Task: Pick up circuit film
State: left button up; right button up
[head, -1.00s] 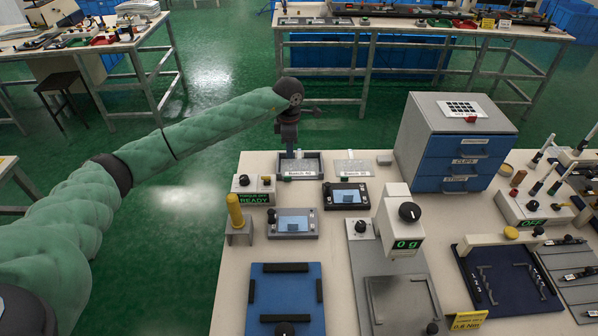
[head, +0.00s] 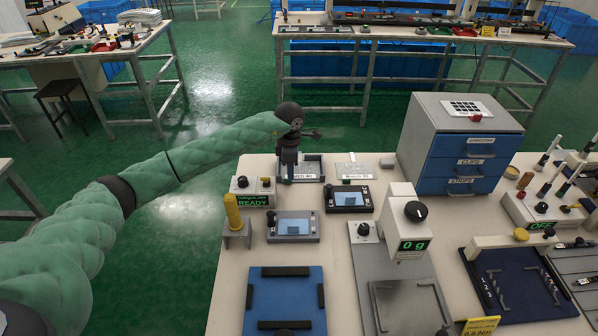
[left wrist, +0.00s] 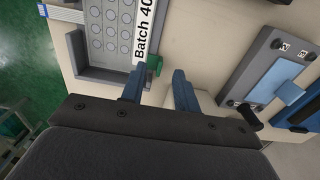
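My left gripper (head: 289,178) is over the front left part of the grey tray (head: 319,160) labelled Batch 40, covering part of its label. In the left wrist view, my left gripper (left wrist: 158,82) has two blue fingers apart, with nothing held between them. A pale sheet with rows of round marks (left wrist: 112,28) lies in that tray, beyond the fingers. A green tab (left wrist: 155,64) sits at the tray's corner by the fingers. I cannot tell for certain which sheet is the circuit film. My right gripper is not in view.
A second pale, flat holder (head: 354,167) lies right of the tray. Small screen devices (head: 348,197) (head: 292,227) stand in front. A blue-drawer cabinet (head: 462,150) stands to the right, with a keypad sheet (head: 466,107) on top. A blue fixture plate (head: 285,300) lies nearer.

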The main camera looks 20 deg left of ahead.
pick_arm(q)
notch_tip(320, 180, down, 4)
jog(key=shift+d+r, duration=0.1)
jog(key=shift+r, duration=0.1)
jog(key=shift+f, duration=0.1)
grip_shut()
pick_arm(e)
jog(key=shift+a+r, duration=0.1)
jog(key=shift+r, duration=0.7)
